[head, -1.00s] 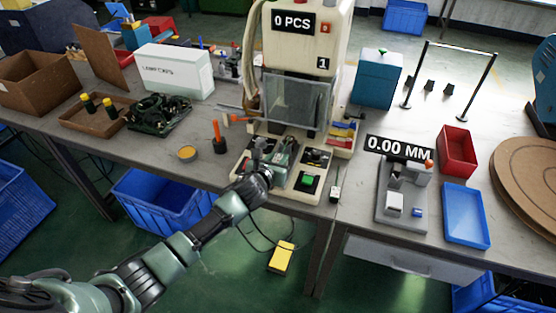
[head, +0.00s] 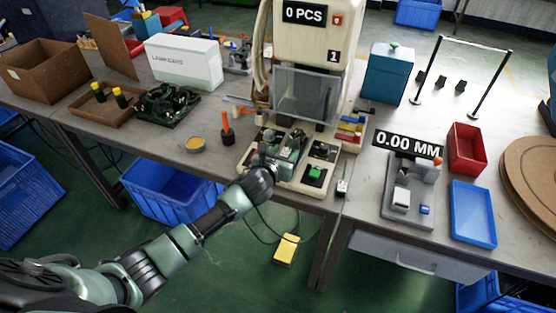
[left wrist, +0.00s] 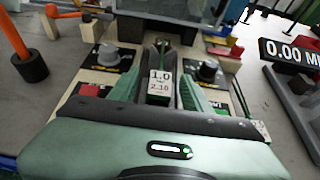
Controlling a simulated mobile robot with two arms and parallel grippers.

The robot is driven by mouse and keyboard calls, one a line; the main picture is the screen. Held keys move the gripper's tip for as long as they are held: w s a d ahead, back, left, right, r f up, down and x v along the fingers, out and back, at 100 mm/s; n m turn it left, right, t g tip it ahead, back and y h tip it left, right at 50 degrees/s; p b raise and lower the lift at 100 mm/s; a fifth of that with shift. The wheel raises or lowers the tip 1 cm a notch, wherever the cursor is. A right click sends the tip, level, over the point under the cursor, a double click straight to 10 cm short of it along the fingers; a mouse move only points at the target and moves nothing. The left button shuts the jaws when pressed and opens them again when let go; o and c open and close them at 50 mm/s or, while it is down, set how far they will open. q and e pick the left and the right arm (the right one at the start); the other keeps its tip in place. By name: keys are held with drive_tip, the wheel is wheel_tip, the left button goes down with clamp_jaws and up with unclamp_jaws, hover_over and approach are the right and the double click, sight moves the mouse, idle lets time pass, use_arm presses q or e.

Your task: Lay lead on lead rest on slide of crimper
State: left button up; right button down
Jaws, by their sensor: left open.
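The crimper (head: 310,32) is a tall cream machine with a clear guard (head: 306,95) and a low front base. My left gripper (head: 287,148) is over the middle of that base, between its two control panels. In the left wrist view its two green fingers (left wrist: 160,72) stand apart, on either side of a small block labelled "1.0 / 2.10" (left wrist: 159,84). The slide and lead rest are not clearly distinguishable, being partly covered by the gripper. I cannot make out a lead between the fingers. A dark green coiled bundle (head: 168,104) lies on the bench at left. My right gripper is not in view.
A cup with an orange-handled tool (head: 227,130) and a round yellow-topped tin (head: 196,144) stand left of the crimper. At right are a gauge stand (head: 410,197), a red bin (head: 467,148) and a blue tray (head: 473,215). A green button (head: 315,173) sits on the crimper base.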

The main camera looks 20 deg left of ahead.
use_arm(q)
drive_tip(key=v, duration=1)
drive_tip(key=shift+s, duration=0.4)
drive_tip(key=shift+r, duration=0.15)
drive_tip(key=s+d+f+n+h, duration=0.15)
drive_tip(key=f+n, duration=0.25)
drive_tip(key=n, duration=0.4)
drive_tip(key=s+d+f+n+h, duration=0.1)
drive_tip(key=s+d+f+n, duration=0.2)
drive_tip(key=n, duration=0.5)
drive_tip(key=s+a+f+n+g+y, duration=0.15)
drive_tip(key=s+f+n, duration=0.25)
drive_tip(key=f, duration=0.6)
drive_tip(key=s+a+f+n+g, duration=0.2)
drive_tip(key=s+f+n+g, duration=0.15)
drive_tip(key=f, duration=0.65)
drive_tip(key=s+a+f+n+g+y, duration=0.1)
drive_tip(key=s+a+f+n+g, duration=0.15)
drive_tip(key=s+f, duration=0.6)
drive_tip(key=s+a+f+n+g, duration=0.1)
drive_tip(key=s+f+n, duration=0.2)
drive_tip(key=s+f, duration=0.6)
drive_tip(key=s+f+n+g, duration=0.2)
drive_tip(key=s, duration=0.8)
drive_tip(key=s+f+n+g, duration=0.2)
drive_tip(key=s+f+n, duration=0.1)
drive_tip(key=s, duration=0.7)
drive_tip(key=shift+a, duration=0.4)
